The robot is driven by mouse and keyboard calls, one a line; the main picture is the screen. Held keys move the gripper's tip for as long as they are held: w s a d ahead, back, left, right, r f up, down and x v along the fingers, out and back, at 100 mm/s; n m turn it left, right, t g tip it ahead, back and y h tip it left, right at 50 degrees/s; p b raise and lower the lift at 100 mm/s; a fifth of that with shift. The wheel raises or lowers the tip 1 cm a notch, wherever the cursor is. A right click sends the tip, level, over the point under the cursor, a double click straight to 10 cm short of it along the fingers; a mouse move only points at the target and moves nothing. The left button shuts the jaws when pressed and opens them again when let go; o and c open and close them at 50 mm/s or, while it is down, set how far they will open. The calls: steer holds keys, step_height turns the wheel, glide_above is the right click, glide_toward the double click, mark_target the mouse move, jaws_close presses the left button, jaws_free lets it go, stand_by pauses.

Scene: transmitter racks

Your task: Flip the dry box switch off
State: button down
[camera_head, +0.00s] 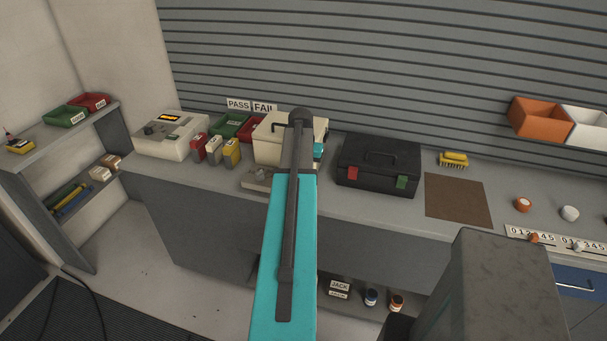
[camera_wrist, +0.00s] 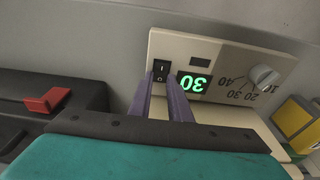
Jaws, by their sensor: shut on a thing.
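The dry box (camera_head: 271,124) is a cream box on the counter, partly hidden behind my arm in the head view. The panel's lettering appears upside down. My gripper (camera_wrist: 161,80) has its two purple fingers at the left and right sides of the switch, shut on it. Which side of the rocker is pressed in is too small to tell. The head view hides the fingertips and the switch.
A black toolbox (camera_head: 377,167) with red and green latches stands right of the dry box. Red, white and yellow small containers (camera_head: 214,150) and a cream instrument (camera_head: 172,134) stand left. A brown mat (camera_head: 458,200) lies bare farther right. A slatted wall (camera_head: 380,60) rises behind.

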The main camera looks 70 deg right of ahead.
steer(key=shift+s, duration=0.1)
stand_by(0.3)
steer(key=c, duration=1.6)
jaws_free()
steer(key=shift+d, duration=0.1)
steer(key=shift+c, duration=0.2)
steer(key=shift+r, duration=0.1)
step_height(320, 180, up, 14)
steer(key=a+b, duration=0.2)
steer(key=b, duration=0.1)
steer(key=shift+f+b, duration=0.25)
steer(key=shift+b, duration=0.05)
